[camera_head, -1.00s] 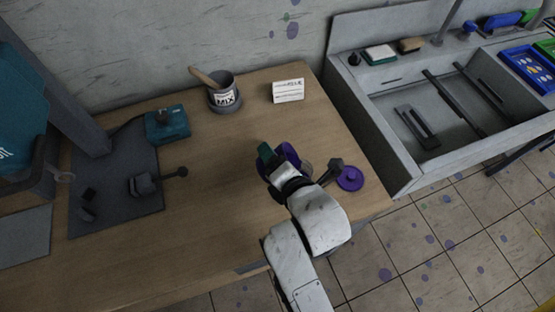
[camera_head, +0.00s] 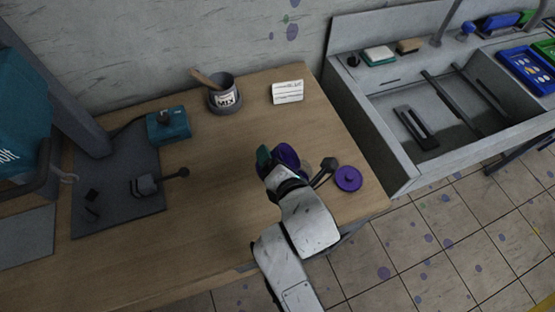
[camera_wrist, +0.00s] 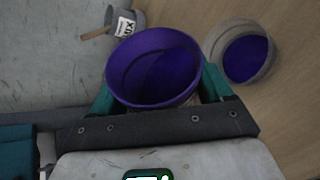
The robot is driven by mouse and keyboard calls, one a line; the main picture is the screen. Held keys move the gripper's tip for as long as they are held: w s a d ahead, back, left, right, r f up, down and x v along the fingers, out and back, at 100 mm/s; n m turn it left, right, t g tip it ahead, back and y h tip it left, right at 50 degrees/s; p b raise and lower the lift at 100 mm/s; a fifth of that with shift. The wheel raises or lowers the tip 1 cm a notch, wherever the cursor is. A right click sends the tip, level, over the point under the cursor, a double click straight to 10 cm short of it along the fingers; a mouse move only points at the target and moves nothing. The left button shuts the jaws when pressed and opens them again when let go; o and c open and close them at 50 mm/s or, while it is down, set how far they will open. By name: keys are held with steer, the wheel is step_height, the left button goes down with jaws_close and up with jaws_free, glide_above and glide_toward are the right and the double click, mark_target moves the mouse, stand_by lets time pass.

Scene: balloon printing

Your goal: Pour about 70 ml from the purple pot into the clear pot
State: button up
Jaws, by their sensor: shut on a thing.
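My gripper (camera_head: 275,160) is shut on the purple pot (camera_wrist: 153,68), with a teal finger on each side of it in the wrist view. The pot's open mouth faces the wrist camera, and its inside is dark purple; the liquid level cannot be told. In the head view the purple pot (camera_head: 287,154) is partly hidden by my gripper. The clear pot (camera_wrist: 242,52) is right beside it in the wrist view, with purple liquid inside. In the head view the clear pot is mostly hidden behind my gripper. No falling stream is visible.
A purple lid (camera_head: 348,178) lies near the table's right edge, beside a dark tool (camera_head: 328,165). The MIX pot (camera_head: 225,95) with a wooden stick and a white card (camera_head: 287,92) stand at the back. A teal device (camera_head: 168,126) is at left. The table's middle is clear.

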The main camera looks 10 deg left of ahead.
steer(key=shift+n+t+h+p, duration=0.35)
steer(key=shift+n+t+h, duration=0.05)
steer(key=shift+n+h, duration=0.5)
steer(key=shift+d, duration=0.1)
steer(key=shift+f, duration=0.1)
steer(key=shift+w+d+f+n+t+h, duration=0.15)
steer(key=shift+n+t+h, duration=0.2)
steer(key=shift+n, duration=0.2)
steer(key=shift+w+d+f+n+t+h, duration=0.1)
steer(key=shift+n+t+h, duration=0.15)
steer(key=shift+n+h, duration=0.25)
steer(key=shift+r, duration=0.1)
steer(key=shift+w+d+r+n+t+h+p, duration=0.15)
steer(key=shift+d+r+n+t+h+p, duration=0.25)
steer(key=shift+r+n+t+h, duration=0.35)
steer(key=shift+f, duration=0.2)
